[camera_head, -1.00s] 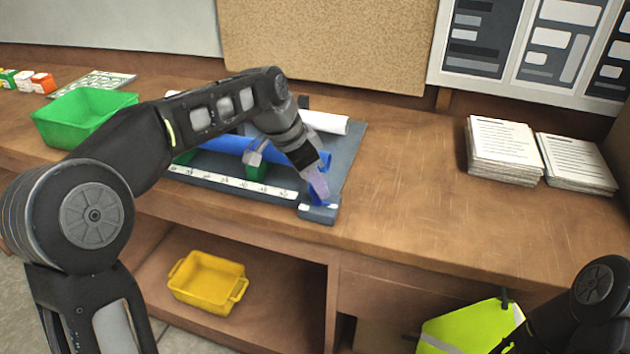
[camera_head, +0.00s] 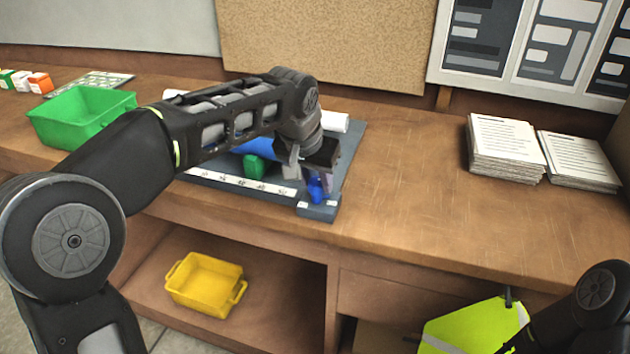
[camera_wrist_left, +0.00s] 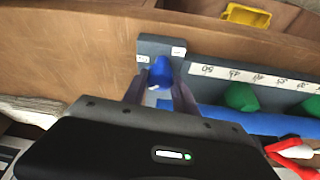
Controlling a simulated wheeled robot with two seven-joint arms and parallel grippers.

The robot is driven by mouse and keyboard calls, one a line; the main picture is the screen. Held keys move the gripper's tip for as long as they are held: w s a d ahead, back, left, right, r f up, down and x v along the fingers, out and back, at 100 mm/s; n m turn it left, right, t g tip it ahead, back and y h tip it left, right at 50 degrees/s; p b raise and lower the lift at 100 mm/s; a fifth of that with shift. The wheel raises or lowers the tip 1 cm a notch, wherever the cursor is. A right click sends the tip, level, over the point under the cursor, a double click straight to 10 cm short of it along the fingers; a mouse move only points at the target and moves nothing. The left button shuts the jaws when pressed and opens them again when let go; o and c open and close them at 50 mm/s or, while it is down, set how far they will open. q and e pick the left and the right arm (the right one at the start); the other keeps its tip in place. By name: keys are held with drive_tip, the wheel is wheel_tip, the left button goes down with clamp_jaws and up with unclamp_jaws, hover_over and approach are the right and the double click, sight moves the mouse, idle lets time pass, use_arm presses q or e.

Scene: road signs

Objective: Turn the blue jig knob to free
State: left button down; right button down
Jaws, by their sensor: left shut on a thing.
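The blue jig knob (camera_head: 316,189) stands on a grey block at the near right corner of the dark grey jig (camera_head: 343,165). My left gripper (camera_head: 317,176) comes down over the knob from above. In the left wrist view the knob (camera_wrist_left: 160,73) sits between the two fingers of my left gripper (camera_wrist_left: 160,92), which is shut on it. A small white label (camera_wrist_left: 178,51) lies on each side of the knob; I cannot read the words. My right gripper is out of view; only part of my right arm shows at the lower right.
A blue tube (camera_head: 257,146) and a green clamp (camera_head: 254,166) lie on the jig behind a white scale strip (camera_head: 240,183). A green bin (camera_head: 80,115) stands left, paper stacks (camera_head: 503,150) right. A yellow bin (camera_head: 205,284) sits on the shelf below.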

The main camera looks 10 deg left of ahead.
use_arm(q)
drive_tip(key=n+y, duration=0.1)
drive_tip(key=n, duration=0.1)
drive_tip(key=n+y, duration=0.1)
drive_tip(key=n, duration=0.2)
drive_tip(key=shift+d+n+b, duration=0.2)
drive_tip(key=shift+n+b, duration=0.1)
drive_tip(key=shift+b, duration=0.05)
drive_tip(key=n+g+y, duration=0.1)
drive_tip(key=n, duration=0.3)
drive_tip(key=shift+n+y, duration=0.3)
drive_tip(key=shift+y, duration=0.1)
drive_tip(key=c, duration=1)
unclamp_jaws()
drive_tip(key=shift+d, duration=0.1)
